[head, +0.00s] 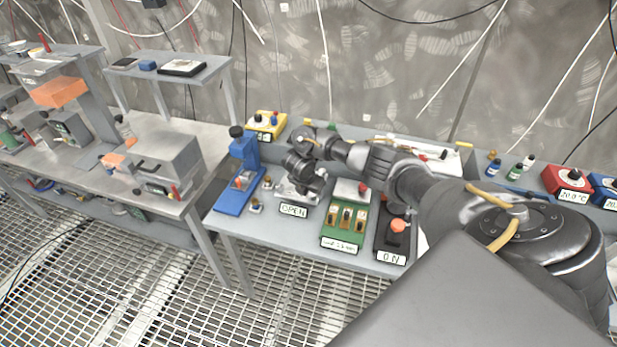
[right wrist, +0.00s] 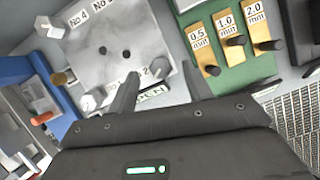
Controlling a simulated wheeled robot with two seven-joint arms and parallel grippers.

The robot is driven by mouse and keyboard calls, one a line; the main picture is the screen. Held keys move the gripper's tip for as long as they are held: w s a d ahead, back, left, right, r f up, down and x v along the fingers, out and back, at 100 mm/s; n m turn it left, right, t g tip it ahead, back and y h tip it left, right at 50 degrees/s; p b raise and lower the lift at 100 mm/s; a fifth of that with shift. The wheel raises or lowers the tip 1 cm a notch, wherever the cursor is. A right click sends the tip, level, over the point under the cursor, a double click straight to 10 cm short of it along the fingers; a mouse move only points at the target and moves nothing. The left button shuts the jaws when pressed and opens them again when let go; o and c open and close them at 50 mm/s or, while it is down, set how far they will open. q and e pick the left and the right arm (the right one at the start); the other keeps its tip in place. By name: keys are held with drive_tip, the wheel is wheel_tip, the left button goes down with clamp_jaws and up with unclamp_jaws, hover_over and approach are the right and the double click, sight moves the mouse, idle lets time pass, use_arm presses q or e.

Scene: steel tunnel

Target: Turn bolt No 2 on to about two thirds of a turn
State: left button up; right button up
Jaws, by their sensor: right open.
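The grey bolt plate (right wrist: 150,38) lies at the top of the right wrist view, with two dark holes and bolts at its corners. Bolt No 2 (right wrist: 160,68) is a pale knob beside a label partly reading 2. My right gripper (right wrist: 159,76) is open, with one finger on each side of this bolt; I cannot tell whether they touch it. Another bolt (right wrist: 90,100) sits left of the fingers, and one more (right wrist: 45,27) is near the No 4 label. In the head view my right gripper (head: 312,182) hides most of the plate (head: 288,190). My left gripper is not in view.
The OPEN sign (head: 293,211) is in front of the plate. A blue stand (head: 238,180) is to its left, and a green panel (head: 345,222) with several levers to its right. A yellow box (head: 266,124) is behind.

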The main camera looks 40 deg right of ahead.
drive_tip(key=p+v, duration=0.1)
drive_tip(key=v, duration=0.8)
drive_tip(key=shift+f, duration=0.1)
idle(0.5)
